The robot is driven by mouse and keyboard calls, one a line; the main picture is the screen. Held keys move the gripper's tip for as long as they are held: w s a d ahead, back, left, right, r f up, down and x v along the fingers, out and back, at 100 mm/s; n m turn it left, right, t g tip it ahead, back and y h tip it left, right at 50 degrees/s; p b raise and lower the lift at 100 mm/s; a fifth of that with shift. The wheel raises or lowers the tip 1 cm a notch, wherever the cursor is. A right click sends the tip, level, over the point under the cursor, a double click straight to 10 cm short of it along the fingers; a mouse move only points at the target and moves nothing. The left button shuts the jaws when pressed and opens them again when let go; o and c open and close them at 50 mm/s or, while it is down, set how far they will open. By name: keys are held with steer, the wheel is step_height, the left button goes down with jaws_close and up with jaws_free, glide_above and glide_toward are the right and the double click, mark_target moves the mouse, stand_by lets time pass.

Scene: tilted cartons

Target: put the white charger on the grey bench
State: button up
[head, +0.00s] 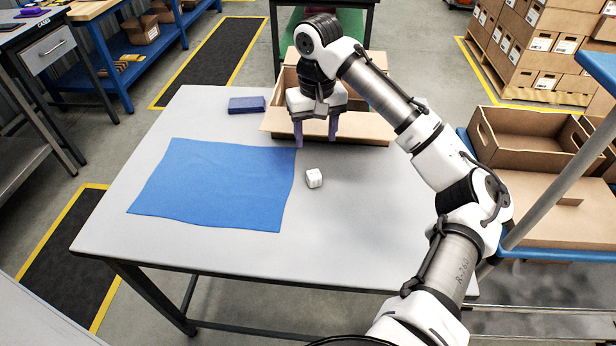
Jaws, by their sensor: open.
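The white charger (314,178) is a small white cube. It lies on the bare top of the grey bench (370,225), just right of the blue mat's edge. My gripper (316,138) points down with its two purple fingers apart and nothing visible between them. It is beyond the charger in the picture, in front of the open carton's near flap, and apart from the charger.
An open brown carton (375,127) stands at the bench's back edge, partly hidden by my gripper and arm. A blue mat (215,185) covers the left middle. A dark blue box (247,105) lies behind it. The bench's front right is clear.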

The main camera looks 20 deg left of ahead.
mark_target(315, 175)
step_height(315, 175, down, 14)
steer(key=shift+r+p, duration=0.15)
steer(key=shift+p, duration=0.55)
steer(key=c, duration=1.2)
steer(key=shift+o, duration=0.2)
steer(key=shift+r, duration=0.1)
